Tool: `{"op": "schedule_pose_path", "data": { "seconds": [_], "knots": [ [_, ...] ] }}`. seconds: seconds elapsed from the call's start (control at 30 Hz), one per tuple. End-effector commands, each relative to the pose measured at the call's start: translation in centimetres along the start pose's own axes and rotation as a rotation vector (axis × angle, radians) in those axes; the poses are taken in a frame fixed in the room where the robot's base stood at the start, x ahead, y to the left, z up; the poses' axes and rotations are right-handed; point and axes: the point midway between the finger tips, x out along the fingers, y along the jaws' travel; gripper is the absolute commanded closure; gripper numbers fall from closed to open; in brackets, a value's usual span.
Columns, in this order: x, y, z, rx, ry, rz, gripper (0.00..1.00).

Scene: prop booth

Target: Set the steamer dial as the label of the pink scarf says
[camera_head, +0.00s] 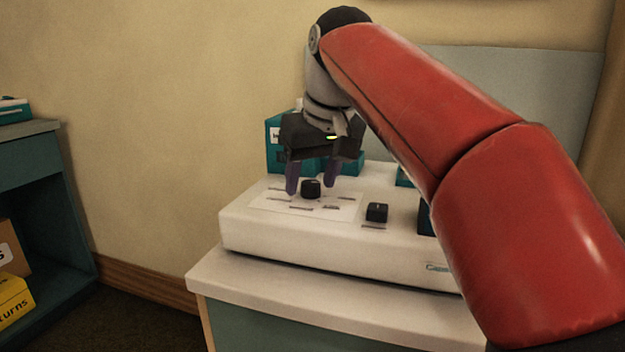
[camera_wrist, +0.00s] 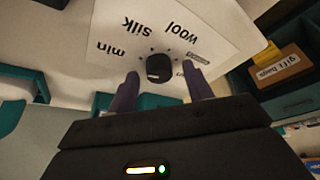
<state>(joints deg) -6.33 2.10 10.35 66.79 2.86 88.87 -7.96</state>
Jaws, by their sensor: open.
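The steamer (camera_head: 250,228) is a white box on a cabinet. Its round black dial (camera_head: 311,189) sits on a pale label plate. In the wrist view the dial (camera_wrist: 158,66) is ringed by small marks and upside-down words: "min", "silk", "wool" and another too blurred to read. I cannot tell which mark the dial points to. My gripper (camera_head: 310,186) is open and points down, one purple finger on each side of the dial. The fingers (camera_wrist: 160,74) show gaps to it in the wrist view; contact is not visible. No pink scarf or scarf label is in view.
A second, squarish black knob (camera_head: 377,212) sits right of the dial. Teal boxes (camera_head: 280,157) stand at the back. A teal shelf (camera_head: 30,170) with boxes is at far left.

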Motion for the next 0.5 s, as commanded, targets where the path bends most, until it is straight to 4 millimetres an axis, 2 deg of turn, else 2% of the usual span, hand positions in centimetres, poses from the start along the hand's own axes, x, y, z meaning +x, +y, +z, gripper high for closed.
{"op": "schedule_pose_path", "data": {
  "seconds": [0.2, 0.5],
  "knots": [
    [0.04, 0.0, -0.02, 0.0, 0.0, 0.0, 0.49],
    [0.03, 0.01, -0.01, 0.0, 0.0, 0.0, 0.87]
  ]
}}
